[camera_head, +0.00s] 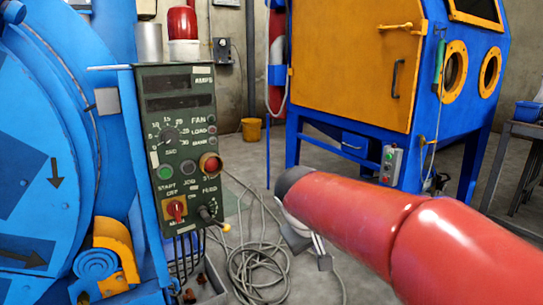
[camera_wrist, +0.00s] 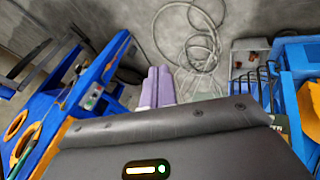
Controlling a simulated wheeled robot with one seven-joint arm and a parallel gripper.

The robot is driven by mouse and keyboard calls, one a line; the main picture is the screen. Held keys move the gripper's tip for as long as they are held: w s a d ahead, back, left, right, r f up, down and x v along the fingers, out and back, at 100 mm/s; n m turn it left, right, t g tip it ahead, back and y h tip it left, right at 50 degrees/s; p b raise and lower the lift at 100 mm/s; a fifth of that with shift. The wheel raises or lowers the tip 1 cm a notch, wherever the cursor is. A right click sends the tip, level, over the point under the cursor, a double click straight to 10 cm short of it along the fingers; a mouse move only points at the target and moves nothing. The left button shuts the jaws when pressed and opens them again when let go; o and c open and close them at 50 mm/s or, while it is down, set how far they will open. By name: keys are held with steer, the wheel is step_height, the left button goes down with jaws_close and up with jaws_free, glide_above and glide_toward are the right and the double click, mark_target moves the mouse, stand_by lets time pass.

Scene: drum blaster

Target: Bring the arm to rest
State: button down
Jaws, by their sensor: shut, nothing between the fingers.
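My red arm (camera_head: 370,220) reaches in from the lower right in the head view, in front of the blue cabinet. My gripper (camera_wrist: 157,72) shows in the wrist view as two purple fingers side by side, shut and empty. It points down over the bare floor and touches nothing that I can see. In the head view my gripper is mostly hidden behind and below the arm's dark end; only small grey parts show there. The control panel (camera_head: 179,150), with its dials and buttons, stands left of the arm, apart from it.
A big blue drum machine (camera_head: 40,140) fills the left. A blue cabinet with an orange door (camera_head: 355,60) stands behind the arm. Loose cable (camera_head: 250,255) lies coiled on the floor between them. A metal table (camera_head: 525,130) is at the right edge. An orange bucket (camera_head: 251,129) stands behind.

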steer(key=s+d+m+y+p, duration=0.1)
steer(key=s+d+m+p, duration=0.1)
steer(key=s, duration=0.8)
steer(key=s+d+m+y+p, duration=0.2)
steer(key=s+d, duration=0.1)
steer(key=s, duration=0.8)
steer(key=shift+d+m, duration=0.3)
steer(key=shift+d, duration=0.1)
steer(key=shift+s+f, duration=0.1)
